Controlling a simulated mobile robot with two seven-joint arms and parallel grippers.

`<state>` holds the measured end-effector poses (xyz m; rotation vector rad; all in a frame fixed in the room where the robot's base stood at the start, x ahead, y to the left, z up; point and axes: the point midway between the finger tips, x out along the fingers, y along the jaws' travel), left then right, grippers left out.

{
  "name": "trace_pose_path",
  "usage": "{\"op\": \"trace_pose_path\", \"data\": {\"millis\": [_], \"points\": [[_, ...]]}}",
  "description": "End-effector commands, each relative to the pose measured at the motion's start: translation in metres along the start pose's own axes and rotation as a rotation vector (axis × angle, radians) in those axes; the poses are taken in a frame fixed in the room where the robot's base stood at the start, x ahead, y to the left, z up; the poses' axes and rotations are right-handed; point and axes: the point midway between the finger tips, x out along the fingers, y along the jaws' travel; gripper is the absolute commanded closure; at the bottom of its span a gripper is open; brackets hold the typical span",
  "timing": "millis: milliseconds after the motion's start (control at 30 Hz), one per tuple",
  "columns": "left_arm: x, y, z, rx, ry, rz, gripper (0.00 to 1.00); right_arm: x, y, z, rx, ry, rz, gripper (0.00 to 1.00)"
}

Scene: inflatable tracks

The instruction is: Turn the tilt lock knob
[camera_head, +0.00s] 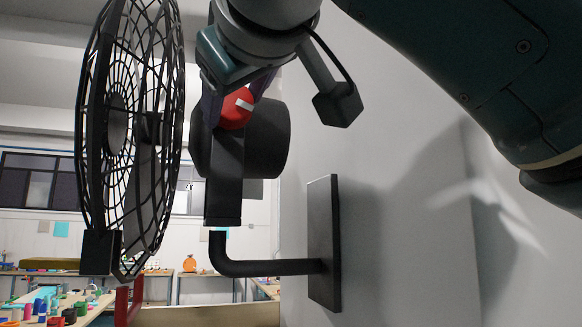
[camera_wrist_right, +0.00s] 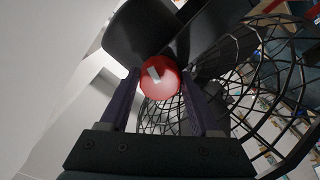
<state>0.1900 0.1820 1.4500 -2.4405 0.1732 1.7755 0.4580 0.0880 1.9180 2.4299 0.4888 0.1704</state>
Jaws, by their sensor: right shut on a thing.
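The tilt lock knob (camera_head: 236,109) is a red round knob with a white mark, on the side of a black wall-mounted fan (camera_head: 130,130). My right gripper (camera_head: 237,100) comes down from above, its purple fingers shut on the knob. In the right wrist view the knob (camera_wrist_right: 158,80) sits between the two fingertips (camera_wrist_right: 161,76), with its white mark tilted near the middle. The fingers partly hide the knob in the head view. My left gripper is not in view.
The fan's wire cage faces left, close to my right gripper. A black bent arm (camera_head: 265,267) joins the fan to a black plate (camera_head: 323,243) on the grey wall (camera_head: 400,230). Tables with colourful small items stand at the lower left.

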Motion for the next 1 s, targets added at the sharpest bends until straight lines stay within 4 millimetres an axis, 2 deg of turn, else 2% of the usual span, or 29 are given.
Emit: {"op": "trace_pose_path", "data": {"millis": [600, 1000], "points": [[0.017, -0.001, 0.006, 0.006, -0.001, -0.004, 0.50, 0.001, 0.002, 0.001, -0.587, -0.003, 0.002, 0.92], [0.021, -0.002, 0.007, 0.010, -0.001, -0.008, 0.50, 0.001, 0.003, 0.000, -0.884, -0.003, 0.002, 0.92]]}}
